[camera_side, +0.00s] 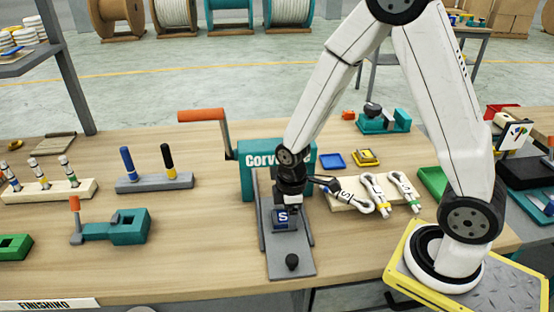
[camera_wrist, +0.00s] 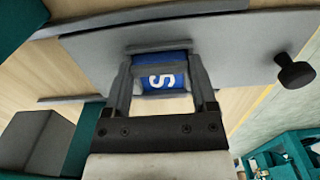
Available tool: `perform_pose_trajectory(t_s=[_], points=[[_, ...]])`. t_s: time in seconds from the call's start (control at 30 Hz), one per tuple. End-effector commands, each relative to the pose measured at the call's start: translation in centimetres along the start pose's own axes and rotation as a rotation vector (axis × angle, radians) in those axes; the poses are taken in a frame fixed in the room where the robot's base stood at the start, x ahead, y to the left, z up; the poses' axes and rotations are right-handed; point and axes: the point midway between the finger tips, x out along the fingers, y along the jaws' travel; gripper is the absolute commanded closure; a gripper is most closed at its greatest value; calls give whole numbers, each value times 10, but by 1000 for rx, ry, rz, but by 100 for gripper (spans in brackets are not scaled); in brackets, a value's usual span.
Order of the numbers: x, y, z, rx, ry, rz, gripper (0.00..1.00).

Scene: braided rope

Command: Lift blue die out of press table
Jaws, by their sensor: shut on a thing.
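The blue die (camera_side: 282,217), marked with a white "S", is at the grey press table (camera_side: 289,262) in front of the teal press. My gripper (camera_side: 285,207) points down over it and is shut on it. In the wrist view the blue die (camera_wrist: 162,78) sits between the two fingers of my gripper (camera_wrist: 163,82), its "S" face showing. The grey press table (camera_wrist: 225,50) lies behind it, with a black knob (camera_wrist: 295,72) at one end. I cannot tell whether the die still touches the table.
The teal press (camera_side: 246,170) with its orange-handled crank (camera_side: 201,115) stands directly behind. A board with rope loops (camera_side: 372,193) lies to the right, near blue (camera_side: 333,160) and yellow (camera_side: 366,157) trays. A teal clamp (camera_side: 128,227) is at left.

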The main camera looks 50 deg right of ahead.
Motion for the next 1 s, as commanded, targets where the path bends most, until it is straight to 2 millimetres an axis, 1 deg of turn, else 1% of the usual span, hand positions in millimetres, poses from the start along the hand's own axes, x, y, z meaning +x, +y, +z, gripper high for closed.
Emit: perform_pose_trajectory(t_s=[1.0], points=[[-14, 0, 0, 0, 1, 1, 85]])
